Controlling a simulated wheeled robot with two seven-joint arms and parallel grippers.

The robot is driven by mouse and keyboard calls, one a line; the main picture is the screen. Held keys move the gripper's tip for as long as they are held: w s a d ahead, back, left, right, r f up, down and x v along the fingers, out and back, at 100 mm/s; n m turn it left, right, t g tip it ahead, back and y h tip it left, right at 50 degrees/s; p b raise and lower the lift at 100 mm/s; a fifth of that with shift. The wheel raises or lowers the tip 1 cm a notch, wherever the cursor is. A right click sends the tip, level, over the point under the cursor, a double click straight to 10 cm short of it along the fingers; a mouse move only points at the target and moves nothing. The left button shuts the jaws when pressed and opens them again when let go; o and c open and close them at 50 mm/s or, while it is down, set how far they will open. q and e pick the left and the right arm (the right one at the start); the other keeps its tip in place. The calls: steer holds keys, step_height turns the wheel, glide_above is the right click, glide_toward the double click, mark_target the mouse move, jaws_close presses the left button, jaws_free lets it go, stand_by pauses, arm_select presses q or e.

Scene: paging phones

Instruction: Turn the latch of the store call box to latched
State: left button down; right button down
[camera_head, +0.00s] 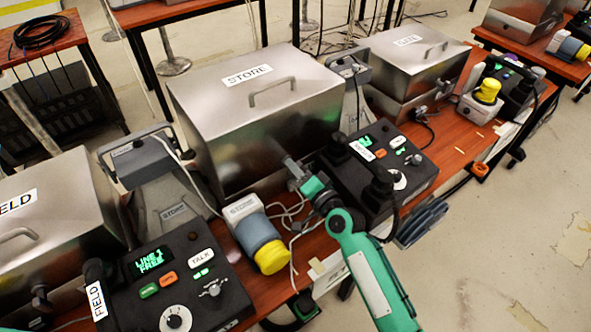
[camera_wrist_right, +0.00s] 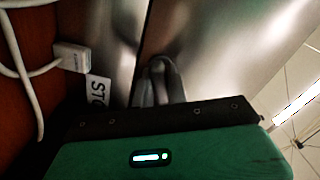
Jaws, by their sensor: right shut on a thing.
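The store call box (camera_head: 262,105) is a large brushed-metal case with a STORE label and a lid handle, in the middle of the head view. Its lid is down. My right gripper (camera_head: 288,161) is at the front face of the box, near its lower right. In the right wrist view the fingers (camera_wrist_right: 160,68) are close together against the metal. They are shut on the latch, which they hide, so its angle cannot be read. My left gripper is not in view.
A black phone console (camera_head: 382,160) stands just right of my gripper. A grey-blue beacon with a yellow cap (camera_head: 263,240) and loose cables lie left of it. The FIELD console (camera_head: 170,285) is at lower left. The floor (camera_head: 500,240) at right is clear.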

steer(key=shift+n, duration=1.5)
steer(key=n+p, duration=0.2)
steer(key=n, duration=0.4)
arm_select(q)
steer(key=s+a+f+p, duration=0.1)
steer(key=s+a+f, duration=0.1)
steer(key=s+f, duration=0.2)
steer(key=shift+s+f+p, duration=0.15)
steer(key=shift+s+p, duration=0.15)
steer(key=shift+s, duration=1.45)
arm_select(e)
steer(key=shift+n, duration=1.8)
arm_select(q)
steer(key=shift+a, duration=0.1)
arm_select(e)
steer(key=c, duration=1.4)
jaws_free()
